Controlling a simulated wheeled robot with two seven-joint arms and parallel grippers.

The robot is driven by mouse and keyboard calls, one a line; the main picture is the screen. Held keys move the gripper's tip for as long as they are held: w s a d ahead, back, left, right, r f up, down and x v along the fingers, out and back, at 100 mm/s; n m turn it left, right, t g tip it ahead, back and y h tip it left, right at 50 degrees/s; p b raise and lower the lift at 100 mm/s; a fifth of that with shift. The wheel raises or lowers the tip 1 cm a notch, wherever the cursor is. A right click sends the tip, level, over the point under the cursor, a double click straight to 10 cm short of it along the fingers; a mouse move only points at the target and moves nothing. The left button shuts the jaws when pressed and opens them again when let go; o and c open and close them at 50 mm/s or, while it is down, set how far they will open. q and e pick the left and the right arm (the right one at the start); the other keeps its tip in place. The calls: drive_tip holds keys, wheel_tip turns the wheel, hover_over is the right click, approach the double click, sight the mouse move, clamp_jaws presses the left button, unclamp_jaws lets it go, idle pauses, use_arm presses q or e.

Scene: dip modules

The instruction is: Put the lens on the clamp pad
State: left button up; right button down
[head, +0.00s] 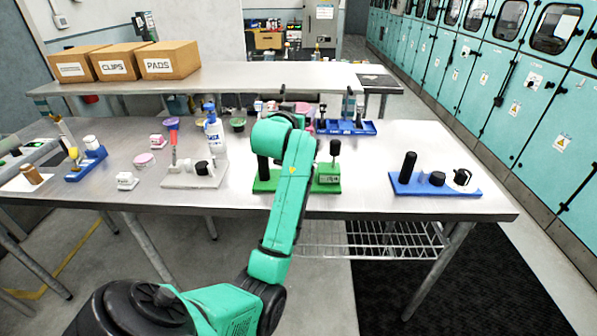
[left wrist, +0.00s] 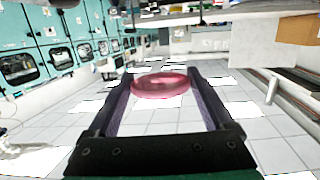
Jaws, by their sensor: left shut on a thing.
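A pink, round, translucent lens (left wrist: 161,85) is between the two fingers of my left gripper (left wrist: 160,79) in the left wrist view. The gripper is shut on it. In the head view my left arm reaches up over the table, and its forearm hides much of the gripper. Several stations stand on the table: a green base (head: 265,185) with a black post and a knobbed block, a blue base (head: 436,190) with black parts, and a pale base (head: 190,181). I cannot tell which part is the clamp pad. My right gripper is out of view.
A blue tray (head: 345,128) lies behind the green base. A white spray bottle (head: 214,135), a purple-topped funnel (head: 172,124) and small pink-and-white boxes stand to the left. Cartons (head: 168,60) sit on the rear shelf. The table is clear at the right rear.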

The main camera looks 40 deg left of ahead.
use_arm(q)
wheel_tip(320, 180, down, 19)
drive_tip(key=shift+f+p, duration=0.2)
drive_tip(key=shift+p, duration=0.9)
drive_tip(key=shift+f, duration=0.15)
drive_tip(key=shift+f+b, duration=0.4)
drive_tip(key=shift+b, duration=0.05)
drive_tip(key=o, duration=1.1)
drive_tip(key=shift+r, duration=0.15)
